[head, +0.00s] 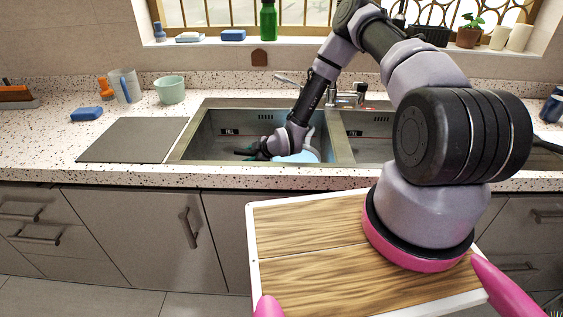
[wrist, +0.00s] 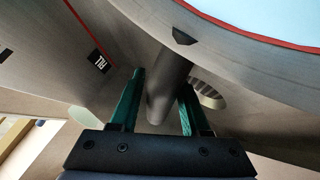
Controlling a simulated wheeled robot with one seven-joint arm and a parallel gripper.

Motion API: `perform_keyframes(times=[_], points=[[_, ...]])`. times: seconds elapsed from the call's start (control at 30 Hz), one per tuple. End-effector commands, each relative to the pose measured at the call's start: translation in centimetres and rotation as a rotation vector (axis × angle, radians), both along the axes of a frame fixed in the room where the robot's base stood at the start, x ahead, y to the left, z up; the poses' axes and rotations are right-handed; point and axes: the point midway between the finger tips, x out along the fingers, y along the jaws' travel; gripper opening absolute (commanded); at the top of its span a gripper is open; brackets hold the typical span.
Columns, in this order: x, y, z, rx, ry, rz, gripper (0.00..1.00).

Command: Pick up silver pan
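A pan with a light blue inside, a thin red rim and a grey outside shows at the top right of the wrist view (wrist: 275,15). Its grey handle (wrist: 170,82) runs down between my fingers. In the head view, a light blue part (head: 311,152), seemingly of the pan, shows in the left sink basin, partly hidden by my wrist. My gripper (head: 250,152) is low in that basin, left of the blue part. In the wrist view, its green fingers (wrist: 162,85) stand apart on either side of the handle. A narrow gap shows on the left; contact on the right is unclear.
The steel sink (head: 184,148) has walls around my gripper and a divider on the right. A faucet (head: 345,98) stands behind it. A grey board (head: 135,139), blue sponge (head: 86,114), mug (head: 125,86) and green bowl (head: 170,90) are on the left counter.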

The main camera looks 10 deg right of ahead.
Motion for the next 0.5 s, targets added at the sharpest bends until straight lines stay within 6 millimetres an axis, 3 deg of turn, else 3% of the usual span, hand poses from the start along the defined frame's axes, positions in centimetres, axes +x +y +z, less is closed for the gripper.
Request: perform_keyframes(times=[0.03, 0.1, 0.5], points=[[-0.01, -0.01, 0.01, 0.000, 0.000, 0.000, 0.28], [-0.01, -0.01, 0.01, 0.000, 0.000, 0.000, 0.01], [-0.02, -0.02, 0.01, 0.000, 0.000, 0.000, 0.00]])
